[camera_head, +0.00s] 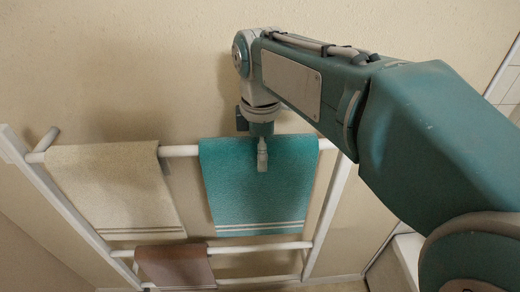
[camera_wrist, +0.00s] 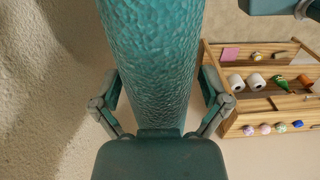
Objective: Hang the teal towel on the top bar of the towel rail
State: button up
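The teal towel (camera_head: 258,190) is draped over the top bar (camera_head: 180,151) of the white towel rail, on its right part. Its front face hangs down, with pale stripes near the hem. My gripper (camera_head: 262,155) points down over the towel's fold at the bar, one finger in front of the cloth; the other finger is hidden there. In the wrist view the teal cloth (camera_wrist: 152,60) runs between my two widely spread fingers, with a gap seen beside the right finger. The gripper looks open around the folded towel.
A beige towel (camera_head: 115,190) hangs on the top bar to the left. A brown towel (camera_head: 175,266) hangs on a lower bar. The wall is close behind the rail. A wooden shelf unit (camera_wrist: 275,90) with small items shows in the wrist view.

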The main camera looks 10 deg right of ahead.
dwell(0.3)
jog(key=r, duration=1.1)
jog(key=shift+w, duration=0.2)
jog(key=shift+r, duration=0.35)
jog(key=s+d+f+m+t, duration=0.1)
jog(key=s+d+f+m, duration=0.1)
jog(key=m, duration=0.1)
jog(key=s+d+f+m+t, duration=0.1)
jog(key=s+d+f+m, duration=0.1)
jog(key=m, duration=0.1)
jog(key=s+d+f+m+t, duration=0.1)
jog(key=s+d+f+m, duration=0.1)
jog(key=shift+s+d+f+m, duration=0.2)
jog(key=shift+d+m, duration=0.1)
jog(key=shift+m, duration=0.1)
jog(key=s+d+f+m+t, duration=0.2)
jog(key=s+d+f+m, duration=0.2)
jog(key=s+f+m, duration=0.2)
notch_tip(320, 180, down, 4)
jog(key=m, duration=0.2)
jog(key=shift+s+m+t, duration=0.25)
jog(key=shift+m+t, duration=0.15)
jog(key=shift+r, duration=0.15)
